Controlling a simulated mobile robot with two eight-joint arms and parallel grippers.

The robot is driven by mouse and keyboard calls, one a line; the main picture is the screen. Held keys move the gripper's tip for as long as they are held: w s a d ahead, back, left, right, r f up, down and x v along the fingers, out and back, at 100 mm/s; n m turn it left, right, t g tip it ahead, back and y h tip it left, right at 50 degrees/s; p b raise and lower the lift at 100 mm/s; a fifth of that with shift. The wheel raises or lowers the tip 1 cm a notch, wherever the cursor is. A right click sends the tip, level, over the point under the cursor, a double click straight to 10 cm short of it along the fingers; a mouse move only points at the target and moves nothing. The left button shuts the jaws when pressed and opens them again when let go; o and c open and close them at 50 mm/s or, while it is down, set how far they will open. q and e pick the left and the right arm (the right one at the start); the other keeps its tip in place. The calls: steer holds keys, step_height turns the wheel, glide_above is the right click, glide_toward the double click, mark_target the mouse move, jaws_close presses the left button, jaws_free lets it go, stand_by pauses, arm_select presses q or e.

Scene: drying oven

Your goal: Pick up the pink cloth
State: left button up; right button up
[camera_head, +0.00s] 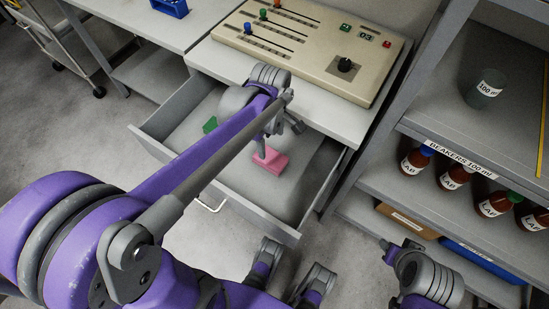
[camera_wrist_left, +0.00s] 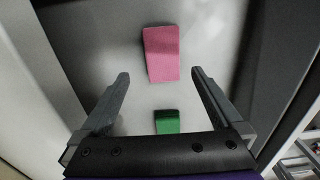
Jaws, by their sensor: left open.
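The pink cloth (camera_head: 271,161) is a small folded block lying on the floor of the open drawer (camera_head: 233,190). My left gripper (camera_head: 268,141) hangs over the drawer, just above and beside the cloth. In the left wrist view the pink cloth (camera_wrist_left: 161,54) lies beyond the fingertips, roughly centred between them. The left gripper's fingers (camera_wrist_left: 161,76) are spread apart with nothing held between them.
A green object (camera_head: 210,125) lies in the drawer near the cloth and also shows in the left wrist view (camera_wrist_left: 167,121). The drawer walls surround both. A control panel (camera_head: 310,45) sits on the counter above. A shelf with brown bottles (camera_head: 453,176) stands at right.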

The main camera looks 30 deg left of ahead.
mark_target(270, 156)
arm_select(q)
step_height(270, 156, down, 3)
steer(key=shift+a+f+b, duration=0.1)
steer(key=shift+b, duration=0.2)
steer(key=shift+s+f+b, duration=0.15)
steer(key=shift+f+b, duration=0.3)
steer(key=shift+f, duration=1.1)
steer(key=shift+s+f+b, duration=0.1)
steer(key=shift+f+b, duration=0.3)
steer(key=shift+f, duration=1.15)
steer(key=shift+c, duration=0.2)
steer(key=c, duration=1.1)
